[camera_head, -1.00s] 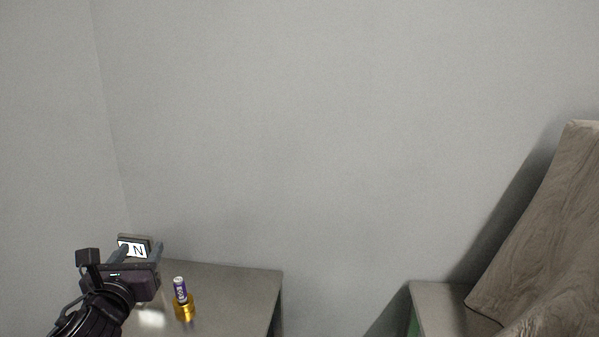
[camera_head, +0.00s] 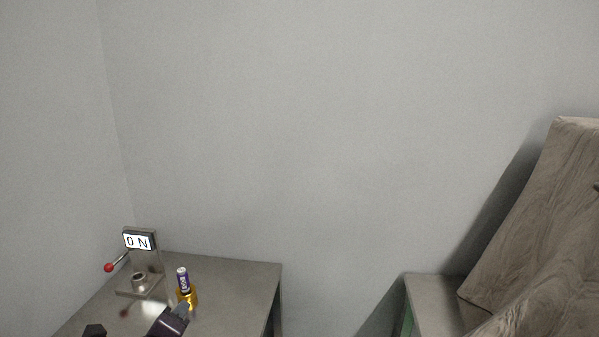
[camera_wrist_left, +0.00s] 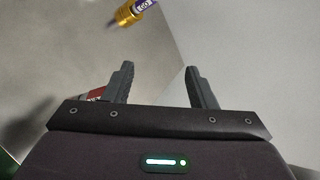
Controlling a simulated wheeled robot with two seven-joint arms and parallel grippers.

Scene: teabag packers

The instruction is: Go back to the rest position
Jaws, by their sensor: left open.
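My left gripper (camera_wrist_left: 159,68) is open in the left wrist view, with nothing between its two dark fingers. In the head view only part of the left gripper (camera_head: 176,314) shows, low at the bottom edge, in front of the grey table's near part. My right gripper is in neither view. A small purple and white cylinder (camera_head: 183,281) stands upright in a gold holder (camera_head: 193,297) on the table, just beyond the left gripper. In the left wrist view the gold holder (camera_wrist_left: 125,16) lies ahead of the fingers, apart from them.
A second table (camera_head: 437,300) and a brown draped shape (camera_head: 540,230) are at the right. A gap separates the tables.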

